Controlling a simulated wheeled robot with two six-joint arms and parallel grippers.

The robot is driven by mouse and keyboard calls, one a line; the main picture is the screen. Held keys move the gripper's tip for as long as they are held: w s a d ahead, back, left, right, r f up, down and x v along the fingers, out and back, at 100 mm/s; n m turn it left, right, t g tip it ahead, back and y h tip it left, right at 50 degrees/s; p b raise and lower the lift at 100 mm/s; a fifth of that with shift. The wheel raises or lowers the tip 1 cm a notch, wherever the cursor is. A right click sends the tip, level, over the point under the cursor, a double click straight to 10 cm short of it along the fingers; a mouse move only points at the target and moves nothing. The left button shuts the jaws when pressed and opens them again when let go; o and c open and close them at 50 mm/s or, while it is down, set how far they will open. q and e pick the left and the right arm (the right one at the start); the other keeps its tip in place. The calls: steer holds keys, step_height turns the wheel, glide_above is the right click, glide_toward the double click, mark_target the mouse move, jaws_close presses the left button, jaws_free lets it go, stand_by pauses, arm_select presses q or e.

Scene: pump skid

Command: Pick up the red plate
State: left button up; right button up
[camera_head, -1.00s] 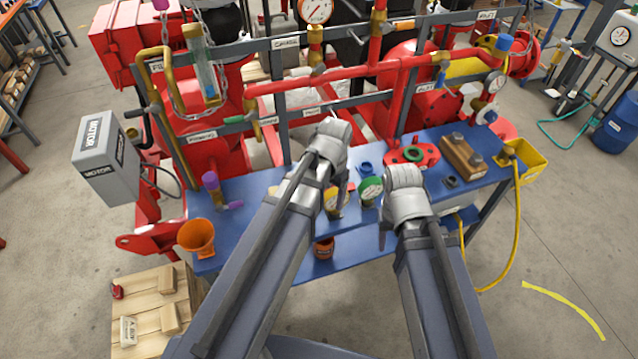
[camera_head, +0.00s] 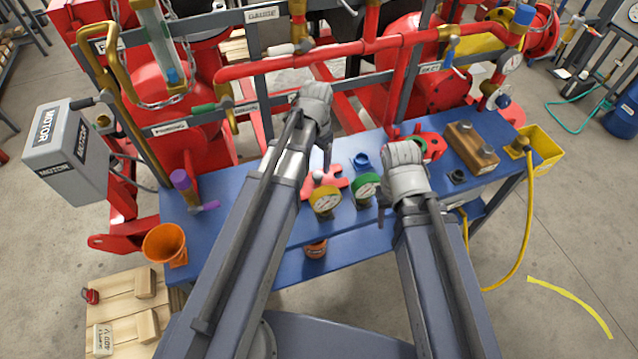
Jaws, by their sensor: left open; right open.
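A red plate (camera_head: 435,144) with holes and a green ring lies on the blue bench, at the right of the middle, partly behind my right wrist. A lighter red, lobed flat piece (camera_head: 336,182) lies on the bench behind the yellow-rimmed gauge. My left gripper (camera_head: 327,155) is open above the back of the bench, close to the lighter red piece. My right gripper (camera_head: 382,210) is open, in front of the red plate and beside the green-rimmed gauge. My wrists hide much of both grippers. Neither gripper visibly holds anything.
The blue bench (camera_head: 225,240) carries a yellow-rimmed gauge (camera_head: 326,201), a green-rimmed gauge (camera_head: 368,188), a blue fitting (camera_head: 362,160), a wooden block (camera_head: 472,147) and a purple-handled tool (camera_head: 187,190). An orange cup (camera_head: 165,244) sits at the left end. Red pipes (camera_head: 300,62) stand behind.

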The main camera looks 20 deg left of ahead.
mark_target(318, 174)
arm_select(q)
steer(key=shift+w+f+b, duration=0.1)
steer(key=shift+f+b, duration=0.2)
steer(key=shift+f, duration=0.25)
steer(key=shift+w, duration=0.1)
steer(key=shift+f, duration=0.1)
steer(key=f+b, duration=0.7)
steer(key=b, duration=0.1)
steer(key=shift+w+f, duration=0.25)
steer(key=shift+f, duration=0.1)
steer(key=shift+r, duration=0.1)
steer(key=shift+c, duration=0.2)
jaws_close()
stand_by(0.6)
